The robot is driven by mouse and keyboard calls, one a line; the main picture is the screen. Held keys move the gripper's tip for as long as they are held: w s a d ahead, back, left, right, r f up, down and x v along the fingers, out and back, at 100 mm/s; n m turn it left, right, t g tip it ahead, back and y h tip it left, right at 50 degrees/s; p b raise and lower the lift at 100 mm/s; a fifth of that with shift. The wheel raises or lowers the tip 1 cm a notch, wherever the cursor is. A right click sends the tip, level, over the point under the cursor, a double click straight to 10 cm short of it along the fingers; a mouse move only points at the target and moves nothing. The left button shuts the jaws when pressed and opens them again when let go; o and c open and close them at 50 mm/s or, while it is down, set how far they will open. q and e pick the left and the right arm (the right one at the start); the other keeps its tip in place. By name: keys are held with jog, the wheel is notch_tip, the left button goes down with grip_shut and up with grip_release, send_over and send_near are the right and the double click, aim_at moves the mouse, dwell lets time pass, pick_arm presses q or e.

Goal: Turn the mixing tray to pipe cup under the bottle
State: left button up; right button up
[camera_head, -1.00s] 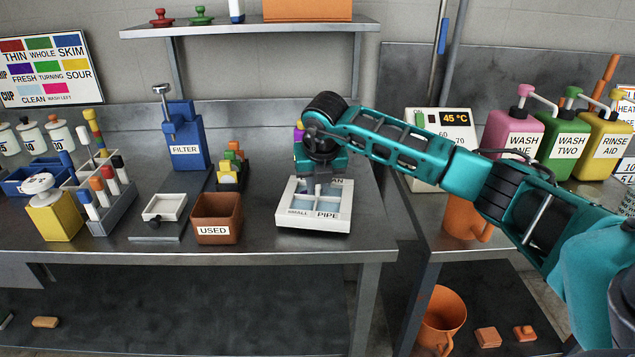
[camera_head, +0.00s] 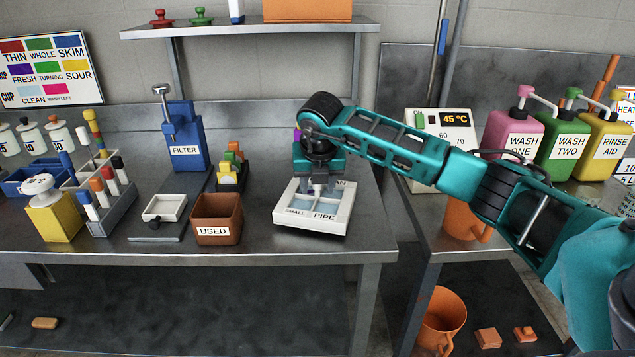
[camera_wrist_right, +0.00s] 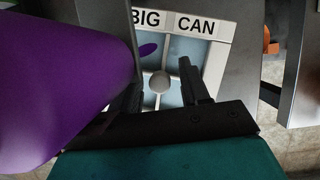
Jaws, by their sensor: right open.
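The mixing tray (camera_head: 313,228) is a white square tray with light blue compartments, standing on the steel bench. Its front edge reads SMALL and PIPE in the head view, and its far edge reads BIG and CAN in the right wrist view (camera_wrist_right: 216,27). A round grey knob (camera_wrist_right: 159,83) stands at its middle. My right gripper (camera_head: 319,188) is open over the tray, pointing down, with its fingers near the knob. A purple object (camera_wrist_right: 60,85), likely the bottle, fills the left of the wrist view and shows only slightly behind my gripper in the head view. My left gripper is not visible.
A brown USED box (camera_head: 217,228) and a small white tray (camera_head: 163,208) stand left of the mixing tray. A blue FILTER stand (camera_head: 187,150) and a block rack (camera_head: 232,175) are behind them. Wash bottles (camera_head: 513,133) stand on the right bench, across a gap.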

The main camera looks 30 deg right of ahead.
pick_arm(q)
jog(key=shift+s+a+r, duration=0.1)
pick_arm(e)
jog(key=v, duration=1.3)
jog(key=shift+f, duration=0.1)
jog(key=shift+c, duration=0.4)
